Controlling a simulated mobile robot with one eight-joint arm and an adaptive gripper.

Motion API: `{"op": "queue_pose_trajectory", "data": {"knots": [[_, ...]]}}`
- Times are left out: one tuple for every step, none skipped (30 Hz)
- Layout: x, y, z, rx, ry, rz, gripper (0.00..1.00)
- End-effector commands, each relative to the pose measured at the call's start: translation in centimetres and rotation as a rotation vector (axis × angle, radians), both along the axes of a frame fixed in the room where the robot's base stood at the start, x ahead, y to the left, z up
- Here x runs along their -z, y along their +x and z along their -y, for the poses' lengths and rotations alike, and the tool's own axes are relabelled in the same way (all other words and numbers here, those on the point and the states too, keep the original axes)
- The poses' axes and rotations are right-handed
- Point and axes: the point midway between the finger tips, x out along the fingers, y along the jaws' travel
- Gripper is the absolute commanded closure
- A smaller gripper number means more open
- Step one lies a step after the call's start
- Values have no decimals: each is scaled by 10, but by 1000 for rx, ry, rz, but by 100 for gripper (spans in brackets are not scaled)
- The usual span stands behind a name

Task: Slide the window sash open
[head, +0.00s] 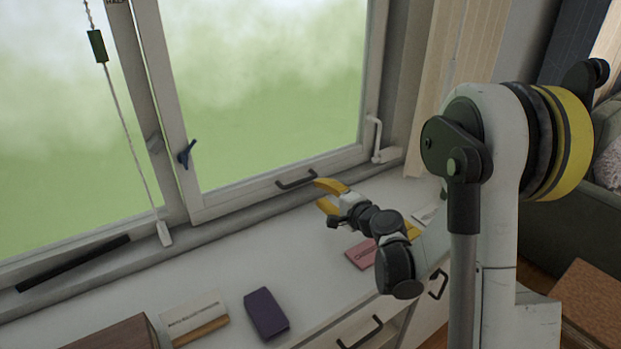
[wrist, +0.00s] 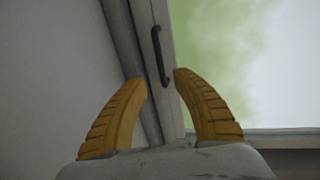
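The window sash (head: 278,175) is the right pane's pale frame, and its lower rail has a dark curved handle (head: 296,180). The handle also shows in the wrist view (wrist: 160,55), just beyond and between the fingertips. My gripper (head: 322,194) has yellow fingers spread apart and is just right of and in front of the handle. In the wrist view my gripper (wrist: 160,82) is open, with nothing between its fingers. I see no contact with the handle.
A white crank lever (head: 376,140) stands at the frame's right corner. A cord with a green toggle (head: 97,46) hangs at left. Drawers are below.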

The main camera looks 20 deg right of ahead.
Motion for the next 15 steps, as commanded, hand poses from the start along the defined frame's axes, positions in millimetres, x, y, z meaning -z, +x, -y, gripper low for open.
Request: {"op": "queue_pose_trajectory", "data": {"knots": [[2,4,-1,0,4,1,66],[3,7,-2,0,4,1,66],[4,11,-5,-1,4,1,66],[5,16,-6,-2,3,0,66],[7,21,-8,-3,3,0,66],[9,28,-10,-3,2,0,66],[10,34,-12,-3,2,0,66],[12,40,-14,-3,2,0,66],[13,48,-17,-3,2,0,66],[15,53,-19,-3,2,0,66],[16,59,-20,-3,1,0,66],[17,66,-23,-2,1,1,66],[18,71,-24,-2,1,1,66],[19,75,-26,-2,1,1,66],[20,81,-27,-2,1,1,66]]}}
